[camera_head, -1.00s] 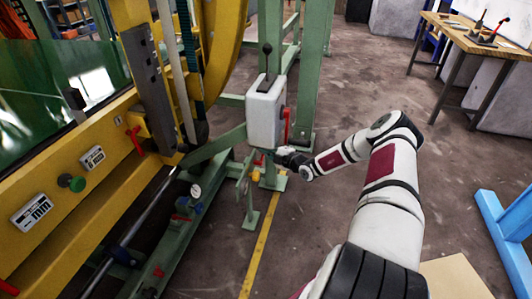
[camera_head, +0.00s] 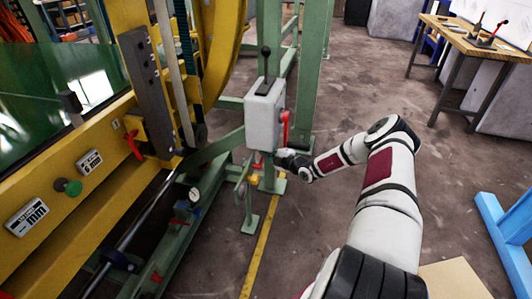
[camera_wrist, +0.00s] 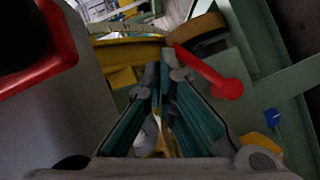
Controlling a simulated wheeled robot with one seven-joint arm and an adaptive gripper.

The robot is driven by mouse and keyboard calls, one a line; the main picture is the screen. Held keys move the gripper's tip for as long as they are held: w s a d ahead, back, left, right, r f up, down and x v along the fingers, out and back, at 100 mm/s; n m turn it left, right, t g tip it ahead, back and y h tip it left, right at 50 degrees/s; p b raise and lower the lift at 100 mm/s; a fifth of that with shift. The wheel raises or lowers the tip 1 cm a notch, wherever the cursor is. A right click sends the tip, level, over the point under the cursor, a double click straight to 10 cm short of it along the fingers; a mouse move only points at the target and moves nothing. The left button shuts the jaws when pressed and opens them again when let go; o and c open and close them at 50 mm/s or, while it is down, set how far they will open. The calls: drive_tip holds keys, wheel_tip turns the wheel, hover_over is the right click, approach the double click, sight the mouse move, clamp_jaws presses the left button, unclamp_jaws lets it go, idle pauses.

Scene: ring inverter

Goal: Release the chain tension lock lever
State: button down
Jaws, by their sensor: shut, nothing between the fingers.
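A grey-white box (camera_head: 265,115) is mounted on a green post. A red lever (camera_head: 285,122) sits on its right side, and a black-knobbed lever (camera_head: 266,62) stands on top. My gripper (camera_head: 281,155) is just below the box's lower right edge. In the wrist view my gripper (camera_wrist: 170,72) is shut and empty. A red lever with a round end (camera_wrist: 229,88) lies just right of its fingertips; I cannot tell whether they touch. A red-rimmed black part (camera_wrist: 68,38) fills the upper left corner there. I cannot tell which lever is the chain tension lock.
The yellow machine frame (camera_head: 105,140) at left carries a red handle (camera_head: 133,143) and a green knob (camera_head: 68,187). A dial gauge (camera_head: 194,194) is on the green base. A wooden workbench (camera_head: 470,40) stands at back right. The floor right of the box is open.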

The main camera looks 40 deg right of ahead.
drive_tip(key=v, duration=1.2)
idle(0.4)
